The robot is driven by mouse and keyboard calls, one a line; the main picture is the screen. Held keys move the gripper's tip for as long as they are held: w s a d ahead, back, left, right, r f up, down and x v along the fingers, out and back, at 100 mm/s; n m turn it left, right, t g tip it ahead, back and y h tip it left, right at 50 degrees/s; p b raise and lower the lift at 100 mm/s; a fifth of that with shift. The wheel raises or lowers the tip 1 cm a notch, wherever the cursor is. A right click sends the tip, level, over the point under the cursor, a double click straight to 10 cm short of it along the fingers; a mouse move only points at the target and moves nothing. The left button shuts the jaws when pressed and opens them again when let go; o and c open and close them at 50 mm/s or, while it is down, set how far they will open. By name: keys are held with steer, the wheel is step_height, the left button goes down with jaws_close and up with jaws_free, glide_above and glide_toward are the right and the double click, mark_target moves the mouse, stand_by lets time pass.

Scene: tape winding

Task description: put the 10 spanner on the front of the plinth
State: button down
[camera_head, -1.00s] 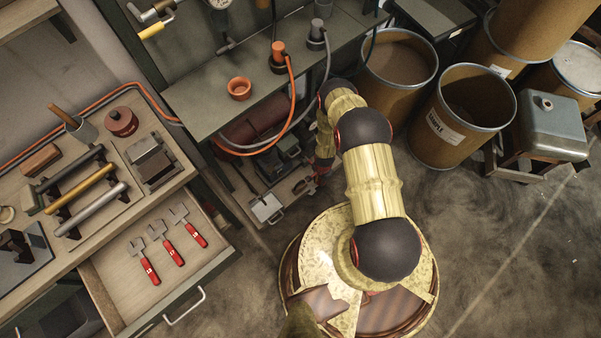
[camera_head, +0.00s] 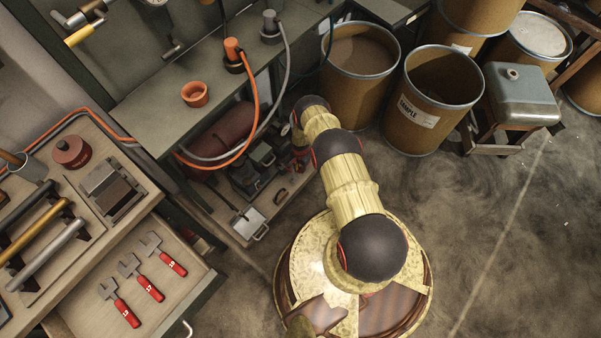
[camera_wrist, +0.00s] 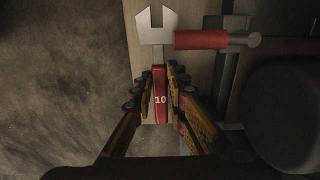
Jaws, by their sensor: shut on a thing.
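In the wrist view the 10 spanner (camera_wrist: 161,100) has a red handle marked 10 and a grey open jaw (camera_wrist: 157,27) pointing away from me. My gripper (camera_wrist: 163,77) is shut on its handle. Beneath the spanner is a narrow pale ledge (camera_wrist: 141,62), which looks like the plinth's front strip. In the head view the plinth (camera_head: 228,222) appears as a low board under the bench. My arm reaches down there, and its gripper end is mostly hidden behind my arm links. I cannot tell whether the spanner touches the ledge.
A red-handled tool (camera_wrist: 203,40) lies right of the spanner's jaw. A metal clip-like item (camera_head: 250,224) sits on the low board. The open drawer (camera_head: 80,312) holds several red-handled spanners (camera_head: 146,283). Drums (camera_head: 433,100) stand at the right; floor beside the ledge is clear.

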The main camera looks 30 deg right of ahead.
step_height(320, 180, down, 3)
steer(key=shift+s+f+b, duration=0.1)
steer(key=shift+b, duration=0.35)
steer(key=c, duration=1.8)
jaws_free()
steer(key=shift+o, duration=0.2)
step_height(320, 180, up, 12)
steer(key=p, duration=0.5)
